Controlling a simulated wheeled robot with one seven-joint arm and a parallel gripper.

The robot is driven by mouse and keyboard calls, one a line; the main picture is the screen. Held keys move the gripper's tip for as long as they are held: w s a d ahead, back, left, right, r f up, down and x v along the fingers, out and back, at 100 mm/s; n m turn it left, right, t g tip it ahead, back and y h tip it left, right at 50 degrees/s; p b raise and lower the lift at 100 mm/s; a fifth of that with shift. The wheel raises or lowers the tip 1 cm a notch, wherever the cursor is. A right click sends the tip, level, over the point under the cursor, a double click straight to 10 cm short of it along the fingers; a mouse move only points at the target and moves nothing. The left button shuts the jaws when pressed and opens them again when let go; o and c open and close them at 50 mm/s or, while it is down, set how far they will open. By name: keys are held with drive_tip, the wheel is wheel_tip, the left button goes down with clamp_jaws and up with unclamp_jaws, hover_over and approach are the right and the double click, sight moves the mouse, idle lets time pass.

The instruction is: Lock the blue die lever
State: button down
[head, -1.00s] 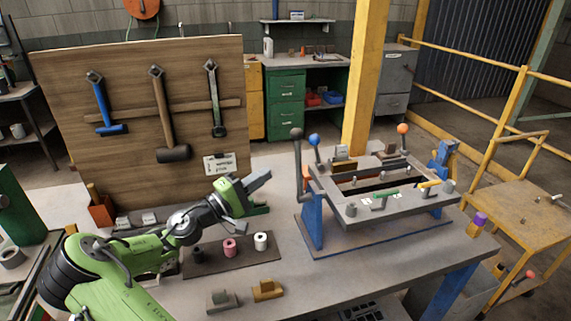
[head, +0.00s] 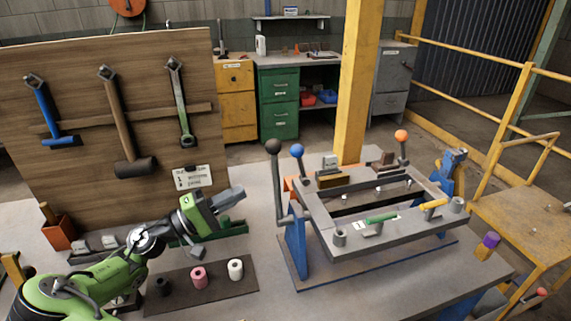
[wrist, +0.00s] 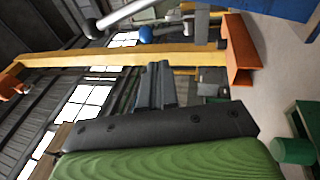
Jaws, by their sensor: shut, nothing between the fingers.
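The blue-knobbed lever (head: 297,151) stands upright at the left rear of the grey die frame (head: 320,222), beside a taller black-knobbed lever (head: 275,180). An orange-knobbed lever (head: 402,140) stands at the frame's far right. A green handle (head: 380,218) and a yellow handle (head: 433,204) lie on the front bar. My gripper (head: 234,194) is shut and empty, left of the levers and apart from them. In the wrist view, its closed fingers (wrist: 157,85) show below the blue knob (wrist: 145,34).
A wooden board (head: 60,90) with hanging hammers and a wrench stands at the left. Black, pink and white rolls sit on a dark mat (head: 215,286). A yellow post (head: 358,80) rises behind the frame, and a yellow cart (head: 530,210) stands at the right.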

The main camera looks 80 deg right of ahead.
sight(302, 164)
drive_tip(key=shift+a, duration=0.15)
drive_tip(key=b+x, duration=0.2)
drive_tip(key=x, duration=1.2)
